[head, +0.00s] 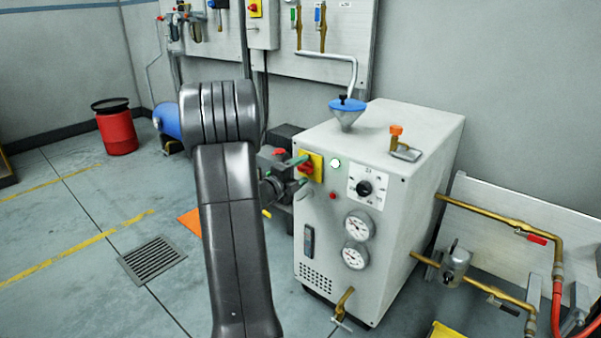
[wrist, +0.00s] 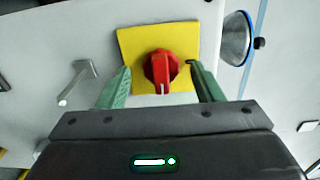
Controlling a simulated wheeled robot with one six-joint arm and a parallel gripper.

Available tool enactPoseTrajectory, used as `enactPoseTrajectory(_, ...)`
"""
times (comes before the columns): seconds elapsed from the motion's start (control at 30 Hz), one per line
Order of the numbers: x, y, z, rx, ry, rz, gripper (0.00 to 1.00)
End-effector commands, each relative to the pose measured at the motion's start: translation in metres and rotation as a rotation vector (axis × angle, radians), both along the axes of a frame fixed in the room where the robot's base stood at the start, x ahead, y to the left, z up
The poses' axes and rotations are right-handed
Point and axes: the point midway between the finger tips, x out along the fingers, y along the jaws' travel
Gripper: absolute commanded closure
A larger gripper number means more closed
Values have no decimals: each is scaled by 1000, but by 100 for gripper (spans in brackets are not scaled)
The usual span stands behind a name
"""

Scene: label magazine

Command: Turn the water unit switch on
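The switch is a red rotary knob (wrist: 160,70) on a yellow square plate (wrist: 130,48), fixed to the front of the grey water unit (head: 400,150). In the wrist view a white mark on the knob points toward the bottom of the picture. The switch's yellow plate also shows in the head view (head: 317,160), at the unit's upper left. My gripper (wrist: 159,70) is open, with a green finger on each side of the knob and a visible gap to each. In the head view my gripper (head: 298,170) is at the knob, partly hidden by my arm.
The unit's front also carries a lit whitish-green lamp (head: 336,163), a black dial (head: 365,188) and two gauges (head: 359,225). A blue-rimmed funnel (head: 347,112) stands on top. Brass pipes (head: 500,218) run at the right. The floor at the left is mostly clear.

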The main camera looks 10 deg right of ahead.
Motion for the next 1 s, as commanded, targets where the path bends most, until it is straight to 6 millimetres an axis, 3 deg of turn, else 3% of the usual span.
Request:
enactPoseTrajectory(0.37,-7,10,2,-1,-1,2,40)
enactPoseTrajectory(0.8,-65,85,3,-2,2,5,40)
enactPoseTrajectory(1.0,-81,104,1,-1,1,1,40)
